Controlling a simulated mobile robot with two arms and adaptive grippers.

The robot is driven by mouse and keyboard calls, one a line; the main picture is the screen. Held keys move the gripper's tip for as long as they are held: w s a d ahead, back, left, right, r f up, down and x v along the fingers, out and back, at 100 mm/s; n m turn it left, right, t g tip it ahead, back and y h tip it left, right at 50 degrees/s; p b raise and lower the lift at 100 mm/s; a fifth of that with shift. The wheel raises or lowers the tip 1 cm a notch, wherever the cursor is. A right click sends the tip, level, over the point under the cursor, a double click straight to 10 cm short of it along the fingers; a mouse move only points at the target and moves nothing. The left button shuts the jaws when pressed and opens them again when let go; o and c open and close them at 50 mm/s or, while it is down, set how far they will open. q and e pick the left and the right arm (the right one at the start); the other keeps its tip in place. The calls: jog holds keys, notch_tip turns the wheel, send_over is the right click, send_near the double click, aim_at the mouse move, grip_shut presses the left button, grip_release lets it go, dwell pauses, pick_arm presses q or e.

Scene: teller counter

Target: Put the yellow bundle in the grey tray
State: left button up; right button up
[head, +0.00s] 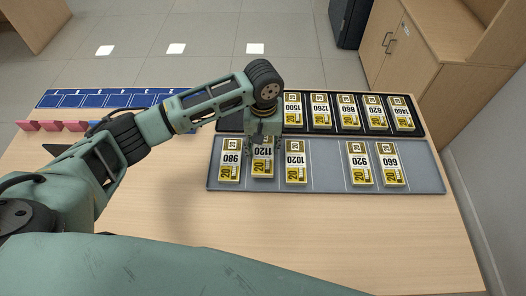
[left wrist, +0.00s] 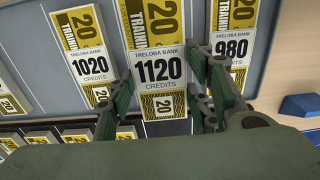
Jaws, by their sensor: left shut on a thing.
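My left gripper (head: 264,140) is shut on a yellow bundle marked 1120 (head: 262,164), at its far end. The bundle is over the grey tray (head: 326,178), between the bundles marked 980 (head: 230,160) and 1020 (head: 295,162). In the left wrist view the 1120 bundle (left wrist: 158,70) shows between the fingers and looks larger than its neighbours. I cannot tell whether its underside touches the tray. Bundles marked 920 (head: 360,163) and 660 (head: 390,163) also lie in the grey tray. My right gripper is not in view.
A black tray (head: 420,130) with several yellow bundles lies directly behind the grey tray. The grey tray has a bare space (head: 327,165) between 1020 and 920. A blue numbered mat (head: 75,99) and pink blocks (head: 50,125) are at left. The counter front (head: 330,230) is clear.

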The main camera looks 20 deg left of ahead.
aim_at(263, 149)
pick_arm(q)
notch_tip(263, 149, down, 4)
jog(key=shift+s+r, duration=0.1)
jog(key=shift+r, duration=0.15)
jog(key=shift+f, duration=0.15)
jog(key=o, duration=1.2)
jog(key=shift+f, duration=0.1)
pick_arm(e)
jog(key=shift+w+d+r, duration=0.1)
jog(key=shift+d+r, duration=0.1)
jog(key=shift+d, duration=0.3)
